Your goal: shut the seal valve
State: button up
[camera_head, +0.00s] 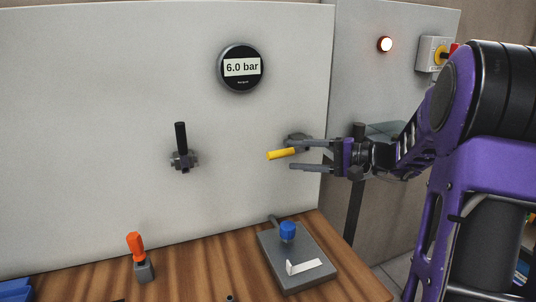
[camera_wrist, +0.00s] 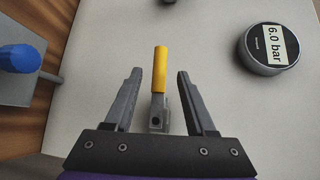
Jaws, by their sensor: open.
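A valve with a yellow lever (camera_head: 281,154) is on the upright white panel; its lever points left, nearly level, in the head view. In the wrist view the yellow lever (camera_wrist: 160,69) lies between my two fingers, with a gap on each side. My gripper (camera_head: 292,155) is open around it; it also shows in the wrist view (camera_wrist: 158,74). The valve body is partly hidden by the fingers in the head view. A second valve with a black lever (camera_head: 181,138) pointing up is farther left on the panel. I cannot tell by a label which is the seal valve.
A round gauge (camera_head: 242,68) reads 6.0 bar.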

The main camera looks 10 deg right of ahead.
aim_at(268, 153)
jog(key=x, duration=0.8)
jog(key=shift+w+a+f, duration=0.1)
jog(key=shift+w+a, duration=0.1)
grip_shut()
dwell(1.1)
